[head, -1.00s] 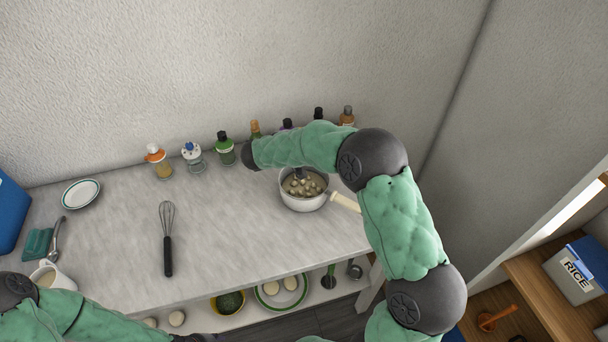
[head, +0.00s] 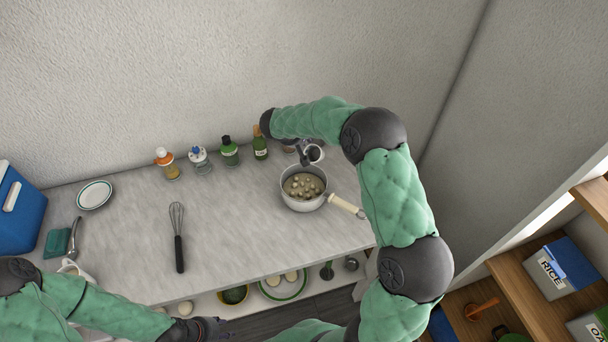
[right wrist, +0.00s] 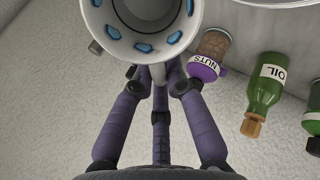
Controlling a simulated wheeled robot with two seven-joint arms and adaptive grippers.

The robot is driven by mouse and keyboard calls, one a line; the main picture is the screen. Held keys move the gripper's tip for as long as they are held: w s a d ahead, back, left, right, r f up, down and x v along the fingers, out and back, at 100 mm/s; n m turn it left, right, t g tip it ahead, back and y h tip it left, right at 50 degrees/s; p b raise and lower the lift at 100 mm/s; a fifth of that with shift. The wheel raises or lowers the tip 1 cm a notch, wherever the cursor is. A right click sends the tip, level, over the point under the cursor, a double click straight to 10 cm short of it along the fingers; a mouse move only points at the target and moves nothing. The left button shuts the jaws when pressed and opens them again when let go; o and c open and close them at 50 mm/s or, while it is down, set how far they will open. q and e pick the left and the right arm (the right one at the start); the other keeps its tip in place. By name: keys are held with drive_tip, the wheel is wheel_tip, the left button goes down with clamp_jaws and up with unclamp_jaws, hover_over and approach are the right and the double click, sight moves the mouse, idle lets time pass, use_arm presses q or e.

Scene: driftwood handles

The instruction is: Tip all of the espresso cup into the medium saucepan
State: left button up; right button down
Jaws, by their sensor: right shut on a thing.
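The medium saucepan (head: 287,200) stands on the counter with its pale handle pointing right. It holds round whitish pieces in brownish stuff. My right gripper (head: 308,156) is shut on the espresso cup (head: 316,153), just behind the saucepan. In the right wrist view the white cup (right wrist: 112,42) has blue marks inside its rim, and the fingers (right wrist: 160,75) close on its handle. The visible inside looks bare grey; its far part is cut off by the frame. My left gripper (head: 215,328) is low in front of the counter; its jaws are unclear.
Several bottles and jars line the wall, including an oil bottle (right wrist: 265,92) and a nuts jar (right wrist: 212,50) near my right gripper. A whisk (head: 178,238) lies mid-counter. A plate (head: 95,195) and a blue box (head: 20,212) are at left. The counter between whisk and saucepan is clear.

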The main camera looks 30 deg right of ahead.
drive_tip(key=shift+w+d+f+m+g+y+p, duration=0.1)
drive_tip(key=shift+w+d+f+g+y+p, duration=0.5)
drive_tip(key=shift+d+f+y+p, duration=0.75)
drive_tip(key=shift+w+d+f+m+g+y+p, duration=0.1)
drive_tip(key=shift+w+d+f+g+y+p, duration=0.45)
drive_tip(key=shift+d+f+g+y+p, duration=0.75)
drive_tip(key=shift+w+d+f+m+g+y+p, duration=0.1)
drive_tip(key=shift+w+d+f+y+p, duration=0.75)
drive_tip(key=shift+p, duration=0.95)
drive_tip(key=shift+s+a+r+p, duration=0.1)
drive_tip(key=shift+r+p, duration=0.1)
drive_tip(key=shift+r, duration=0.75)
drive_tip(key=shift+s+a+r+p, duration=0.15)
drive_tip(key=shift+r+p, duration=0.1)
drive_tip(key=shift+r, duration=0.7)
drive_tip(key=shift+s+a+r+p, duration=0.1)
drive_tip(key=shift+r+p, duration=0.1)
drive_tip(key=shift+r, duration=0.75)
